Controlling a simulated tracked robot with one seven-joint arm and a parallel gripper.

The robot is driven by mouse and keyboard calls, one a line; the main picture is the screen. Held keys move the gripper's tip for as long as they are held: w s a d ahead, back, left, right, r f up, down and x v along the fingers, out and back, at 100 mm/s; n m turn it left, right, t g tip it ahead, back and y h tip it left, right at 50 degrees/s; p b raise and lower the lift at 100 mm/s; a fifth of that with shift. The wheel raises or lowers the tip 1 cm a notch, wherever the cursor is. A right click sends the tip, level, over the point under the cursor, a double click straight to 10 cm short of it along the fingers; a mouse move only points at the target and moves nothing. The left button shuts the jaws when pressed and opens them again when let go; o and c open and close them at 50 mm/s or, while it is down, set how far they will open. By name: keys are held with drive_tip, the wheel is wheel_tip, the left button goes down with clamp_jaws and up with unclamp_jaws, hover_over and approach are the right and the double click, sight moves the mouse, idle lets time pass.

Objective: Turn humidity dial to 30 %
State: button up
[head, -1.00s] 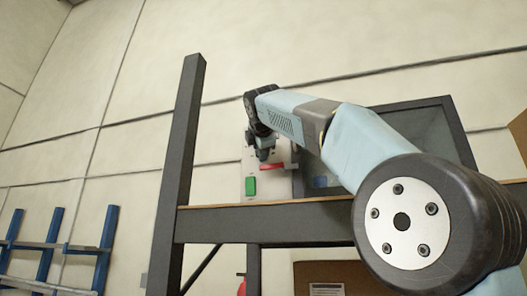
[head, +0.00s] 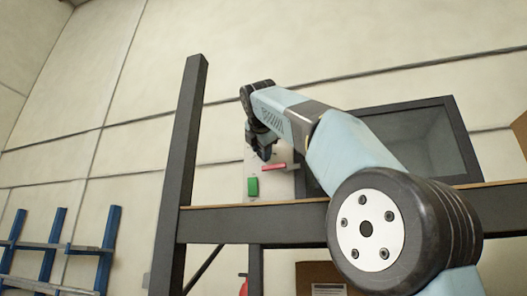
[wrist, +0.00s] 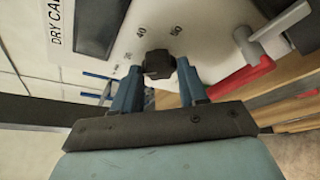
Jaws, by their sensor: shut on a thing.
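The humidity dial (wrist: 157,64) is a dark lobed knob on a pale panel (wrist: 208,25) in the wrist view. Printed numbers curve around it; 40 and what looks like 30 are among them, and others are blurred. I cannot tell which number the knob points at. My gripper (wrist: 157,76) has its two blue fingers on either side of the knob and is shut on it. In the head view my gripper (head: 263,150) is at the panel (head: 262,190), and my wrist hides the dial.
A red lever (wrist: 240,80) juts from the panel, close to the right finger. A green block (head: 253,187) is on the panel's lower part. A dark-framed screen-like box (head: 425,140) stands on the shelf (head: 290,220) to the right. A dark post (head: 187,140) rises at left.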

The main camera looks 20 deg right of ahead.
drive_tip(key=shift+d+f, duration=0.1)
drive_tip(key=shift+f, duration=0.05)
drive_tip(key=o, duration=1)
drive_tip(key=shift+o, duration=0.2)
drive_tip(key=shift+s+r, duration=0.2)
drive_tip(key=v, duration=1.3)
drive_tip(key=shift+s, duration=0.15)
drive_tip(key=shift+f, duration=0.15)
